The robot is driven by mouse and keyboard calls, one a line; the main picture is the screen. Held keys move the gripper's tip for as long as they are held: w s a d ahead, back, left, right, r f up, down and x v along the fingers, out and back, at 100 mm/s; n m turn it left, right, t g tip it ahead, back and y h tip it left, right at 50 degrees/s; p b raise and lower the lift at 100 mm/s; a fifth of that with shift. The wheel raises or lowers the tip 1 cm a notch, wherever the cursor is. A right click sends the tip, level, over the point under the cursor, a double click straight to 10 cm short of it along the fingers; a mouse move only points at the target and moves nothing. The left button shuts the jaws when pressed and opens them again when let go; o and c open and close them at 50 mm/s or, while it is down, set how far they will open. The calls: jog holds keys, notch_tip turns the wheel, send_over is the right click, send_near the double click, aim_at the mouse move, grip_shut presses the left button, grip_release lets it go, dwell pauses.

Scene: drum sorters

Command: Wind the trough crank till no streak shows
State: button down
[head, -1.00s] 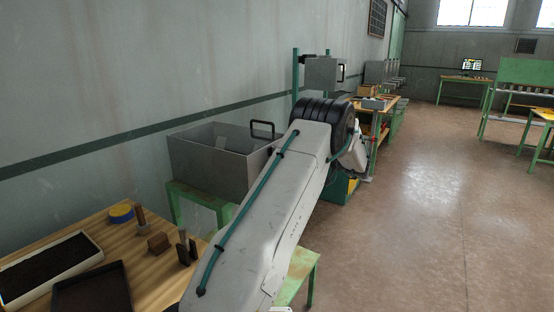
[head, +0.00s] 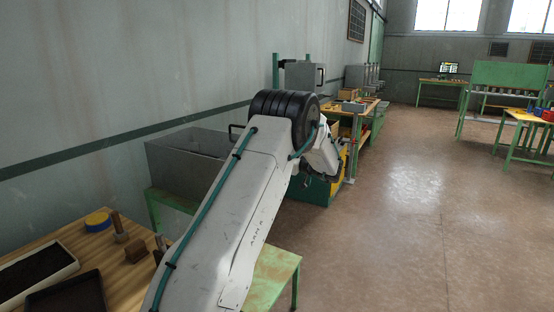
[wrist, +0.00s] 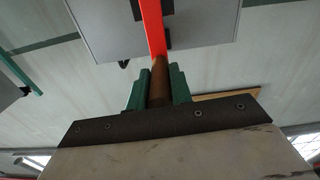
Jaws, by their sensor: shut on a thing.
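In the wrist view my gripper (wrist: 158,78), with two green fingers, is shut on a brown round handle (wrist: 160,88). A bright red crank arm (wrist: 154,28) runs up from the handle across a grey panel (wrist: 205,30). In the head view the gripper and crank are hidden behind my arm. An open grey metal trough (head: 172,160) stands on a green stand by the wall, its right side covered by my arm. I cannot tell which body the crank is fixed to, and no streak can be made out.
A grey box (head: 301,74) on green posts stands behind my arm. A workbench (head: 366,108) follows along the wall.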

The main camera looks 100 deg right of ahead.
dwell(0.3)
jog(key=c, duration=1.3)
grip_release()
jog(key=shift+o, duration=0.2)
jog(key=v, duration=0.7)
jog(key=shift+s+a, duration=0.25)
jog(key=shift+s, duration=0.05)
